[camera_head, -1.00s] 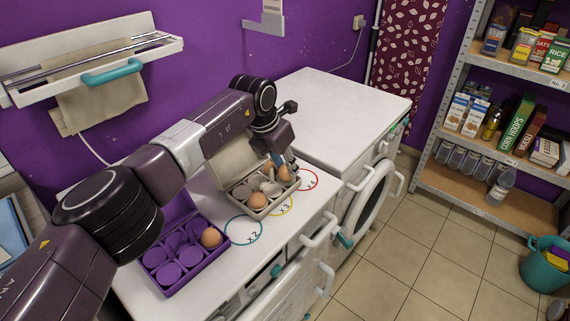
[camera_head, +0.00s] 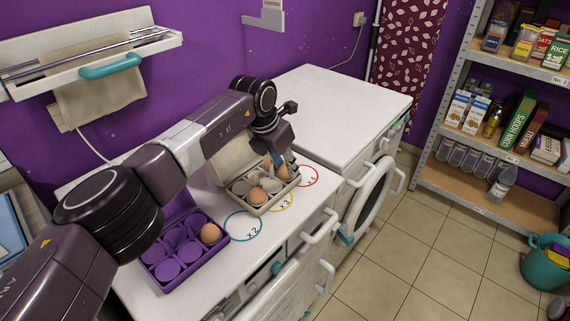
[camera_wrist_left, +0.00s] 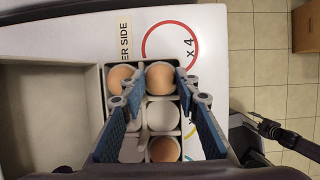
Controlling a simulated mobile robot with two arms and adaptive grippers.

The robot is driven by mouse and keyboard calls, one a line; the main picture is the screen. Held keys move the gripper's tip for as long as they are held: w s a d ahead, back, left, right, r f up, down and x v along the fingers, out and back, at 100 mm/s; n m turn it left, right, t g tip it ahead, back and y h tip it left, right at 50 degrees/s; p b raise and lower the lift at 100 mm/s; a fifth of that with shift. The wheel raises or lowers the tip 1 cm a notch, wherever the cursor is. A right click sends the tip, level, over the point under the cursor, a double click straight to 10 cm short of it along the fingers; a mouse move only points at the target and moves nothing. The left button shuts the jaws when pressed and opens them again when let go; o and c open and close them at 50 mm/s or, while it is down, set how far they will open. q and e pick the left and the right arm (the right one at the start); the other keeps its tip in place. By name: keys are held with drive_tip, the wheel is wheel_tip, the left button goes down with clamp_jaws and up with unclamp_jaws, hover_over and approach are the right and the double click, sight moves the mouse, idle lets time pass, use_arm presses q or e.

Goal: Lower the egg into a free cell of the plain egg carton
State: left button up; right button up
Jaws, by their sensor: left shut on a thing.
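The plain grey egg carton (camera_head: 261,210) stands open on the white worktop, and its lid and cells show in the left wrist view (camera_wrist_left: 50,110). My left gripper (camera_head: 281,165) is over its far right end, fingers pointing down. In the wrist view its blue fingers (camera_wrist_left: 160,80) are shut on a brown egg (camera_wrist_left: 160,76) at a corner cell. I cannot tell whether this egg touches the cell floor. A second brown egg (camera_wrist_left: 121,79) sits beside it, and a third (camera_wrist_left: 164,149) sits in a nearer cell. Other cells look empty.
A purple egg carton (camera_head: 163,284) with one brown egg (camera_head: 210,233) stands to the left on the same worktop. Coloured numbered rings (camera_head: 243,226) mark the worktop's front side. A white appliance top (camera_head: 345,105) to the right is clear.

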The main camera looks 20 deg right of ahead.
use_arm(q)
drive_tip(key=shift+f, duration=0.15)
drive_tip(key=o, duration=1.2)
